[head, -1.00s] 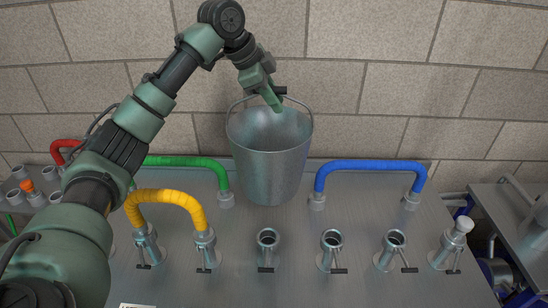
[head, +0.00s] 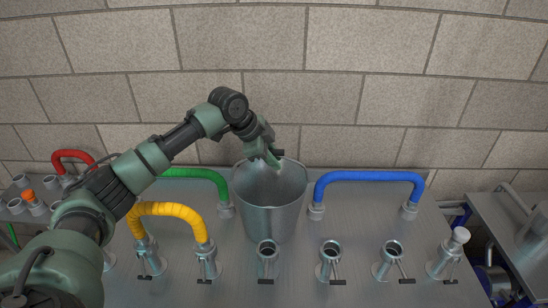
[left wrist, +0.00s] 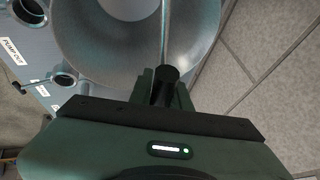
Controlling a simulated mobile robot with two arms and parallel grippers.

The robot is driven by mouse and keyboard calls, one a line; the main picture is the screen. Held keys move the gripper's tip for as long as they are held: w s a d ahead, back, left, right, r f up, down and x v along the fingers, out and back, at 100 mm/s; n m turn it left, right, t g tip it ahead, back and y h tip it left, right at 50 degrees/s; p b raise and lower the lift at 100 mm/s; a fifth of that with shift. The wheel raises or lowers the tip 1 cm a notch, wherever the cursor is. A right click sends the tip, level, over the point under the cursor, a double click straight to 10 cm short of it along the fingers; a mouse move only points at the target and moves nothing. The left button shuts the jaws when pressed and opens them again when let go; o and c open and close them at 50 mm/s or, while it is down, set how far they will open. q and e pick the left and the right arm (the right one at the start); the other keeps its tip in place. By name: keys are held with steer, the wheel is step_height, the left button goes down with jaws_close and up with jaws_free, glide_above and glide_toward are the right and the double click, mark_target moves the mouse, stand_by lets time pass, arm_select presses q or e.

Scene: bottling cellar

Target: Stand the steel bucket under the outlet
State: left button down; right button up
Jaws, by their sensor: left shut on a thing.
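The steel bucket (head: 269,212) is upright in the middle of the head view, just behind an open upright pipe end (head: 268,250) on the bench. My left gripper (head: 273,158) is shut on the bucket's handle, above its mouth. In the left wrist view the dark handle grip (left wrist: 165,84) sits between the fingers, with the bucket's open mouth (left wrist: 95,50) beyond; it looks empty. I cannot tell whether the bucket's base touches the bench. No outlet is clearly identifiable in the head view. My right gripper is not in view.
The steel bench (head: 365,225) carries a green hose (head: 190,173), a yellow hose (head: 165,209), a blue hose (head: 368,176) and several valved pipe ends. A red hose (head: 72,154) is at the left. A block wall (head: 350,100) rises behind. A label (left wrist: 12,52) reads roughly "PUMP OUT".

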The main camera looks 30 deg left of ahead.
arm_select(q)
steer(key=c, duration=1.7)
jaws_free()
steer(key=shift+d, duration=0.1)
steer(key=shift+c, duration=0.2)
steer(key=o, duration=0.4)
steer(key=shift+r, duration=0.1)
